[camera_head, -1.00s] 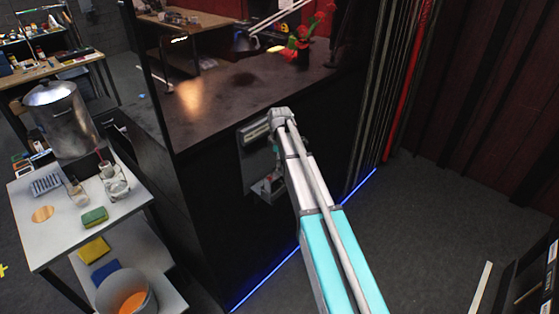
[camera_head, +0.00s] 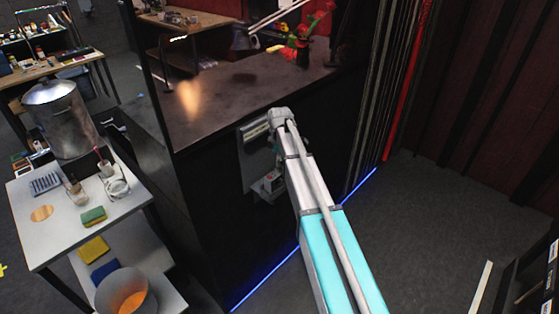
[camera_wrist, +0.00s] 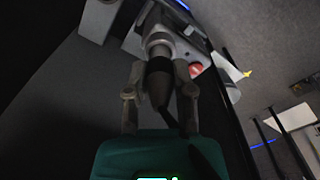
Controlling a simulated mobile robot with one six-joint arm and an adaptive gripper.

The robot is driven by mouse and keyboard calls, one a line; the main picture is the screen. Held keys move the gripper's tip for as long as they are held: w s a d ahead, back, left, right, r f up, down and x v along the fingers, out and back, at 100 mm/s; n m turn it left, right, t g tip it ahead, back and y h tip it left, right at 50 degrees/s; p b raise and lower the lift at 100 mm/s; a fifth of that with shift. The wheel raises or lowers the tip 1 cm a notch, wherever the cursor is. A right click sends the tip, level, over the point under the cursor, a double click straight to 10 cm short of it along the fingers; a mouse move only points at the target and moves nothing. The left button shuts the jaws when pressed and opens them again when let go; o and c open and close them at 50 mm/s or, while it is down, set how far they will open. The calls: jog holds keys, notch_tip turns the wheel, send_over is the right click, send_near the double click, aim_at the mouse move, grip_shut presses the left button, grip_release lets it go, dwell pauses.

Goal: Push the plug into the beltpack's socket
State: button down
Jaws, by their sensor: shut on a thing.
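In the wrist view my gripper (camera_wrist: 159,76) is shut on the plug (camera_wrist: 158,88), a dark tapered body with a black cable trailing back towards the palm. A pale metal collar shows at the plug's far end. That end meets or overlaps the beltpack (camera_wrist: 190,48), a grey case with a red round mark, just beyond the fingertips. The socket itself is hidden, so I cannot tell how deep the plug sits. In the head view the beltpack is a small pale shape (camera_head: 268,184) low on the dark desk front, partly behind my arm. My fingers cannot be made out there.
A grey panel (camera_head: 255,160) is fixed on the dark desk front. The desktop (camera_head: 225,105) above carries a lamp and a red-flowered plant (camera_head: 303,48). A white trolley (camera_head: 70,235) stands at left with a sponge and cups. The floor (camera_head: 430,235) at right is mostly clear.

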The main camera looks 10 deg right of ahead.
jog(key=shift+f+b, duration=0.35)
dwell(0.3)
jog(key=shift+c, duration=2)
grip_release()
jog(key=shift+r, duration=0.2)
